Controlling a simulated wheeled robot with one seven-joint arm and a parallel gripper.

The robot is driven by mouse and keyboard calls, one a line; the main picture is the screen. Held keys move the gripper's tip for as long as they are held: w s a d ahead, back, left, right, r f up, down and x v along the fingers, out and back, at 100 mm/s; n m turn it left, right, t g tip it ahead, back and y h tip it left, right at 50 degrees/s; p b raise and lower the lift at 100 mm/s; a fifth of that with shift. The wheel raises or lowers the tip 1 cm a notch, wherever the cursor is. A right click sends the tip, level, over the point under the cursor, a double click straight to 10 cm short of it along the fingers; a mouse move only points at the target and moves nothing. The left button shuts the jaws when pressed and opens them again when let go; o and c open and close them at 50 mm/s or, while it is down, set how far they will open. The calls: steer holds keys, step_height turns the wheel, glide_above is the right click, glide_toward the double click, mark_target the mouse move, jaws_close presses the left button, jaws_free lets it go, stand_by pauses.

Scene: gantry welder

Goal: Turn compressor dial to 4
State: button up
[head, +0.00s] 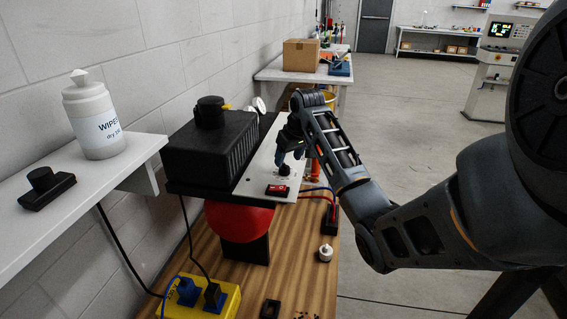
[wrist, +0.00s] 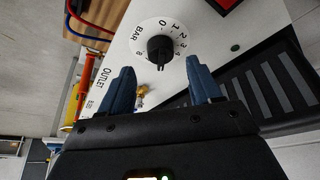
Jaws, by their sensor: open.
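The compressor dial is a black knob (wrist: 160,47) on a round white scale, set in a pale panel. In the wrist view 0, 1, 2 and 3 read along its top and right; the lower numbers are partly hidden. A narrow tip of the knob faces down in that view, but I cannot tell the exact reading. My gripper (wrist: 160,66) is open, with one blue finger on each side below the knob, apart from it. In the head view my gripper (head: 283,152) is just above the panel (head: 262,165), close over the dial (head: 284,170).
A red rocker switch (head: 278,190) sits on the panel near the dial. A black ribbed housing (head: 212,146) stands at its left, above a red tank (head: 238,220). Red and blue hoses (head: 318,191) run at the right. A white bottle (head: 92,118) stands on the left shelf.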

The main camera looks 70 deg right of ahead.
mark_target(285, 165)
steer(key=shift+x, duration=2.3)
steer(key=c, duration=1)
